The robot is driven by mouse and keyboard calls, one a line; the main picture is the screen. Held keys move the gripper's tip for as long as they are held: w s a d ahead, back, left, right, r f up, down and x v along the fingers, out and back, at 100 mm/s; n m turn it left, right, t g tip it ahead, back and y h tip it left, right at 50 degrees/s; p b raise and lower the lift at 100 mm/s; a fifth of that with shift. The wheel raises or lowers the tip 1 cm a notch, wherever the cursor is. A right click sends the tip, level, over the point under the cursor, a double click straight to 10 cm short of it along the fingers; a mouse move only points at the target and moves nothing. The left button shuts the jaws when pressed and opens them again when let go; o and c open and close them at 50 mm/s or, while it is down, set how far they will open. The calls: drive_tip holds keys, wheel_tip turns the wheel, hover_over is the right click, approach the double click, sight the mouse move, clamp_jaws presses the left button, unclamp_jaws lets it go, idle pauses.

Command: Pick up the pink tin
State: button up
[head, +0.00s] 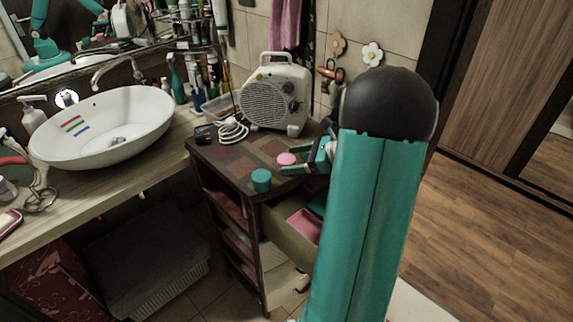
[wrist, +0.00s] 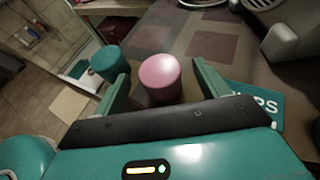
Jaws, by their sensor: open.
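The pink tin (head: 287,159) stands on top of the dark wooden cabinet (head: 222,160), in front of the white heater. In the wrist view the pink tin (wrist: 160,78) is a short cylinder with a smooth round lid, upright, between my two fingers and just ahead of the palm. My gripper (head: 300,158) is open, low over the cabinet top, with its fingers apart on either side of the tin. In the wrist view my gripper (wrist: 158,92) shows no clear contact with the tin.
A teal tin (head: 261,180) stands close by; in the wrist view the teal tin (wrist: 110,62) is just outside the left finger. A white heater (head: 274,98) and a coiled white cable (head: 232,131) are behind. An open drawer (head: 290,232) juts out below the cabinet top.

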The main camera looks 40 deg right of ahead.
drive_tip(key=x, duration=0.2)
drive_tip(key=shift+w+a+f, duration=0.15)
drive_tip(key=shift+w, duration=0.05)
drive_tip(key=shift+c, duration=0.4)
drive_tip(key=c, duration=1)
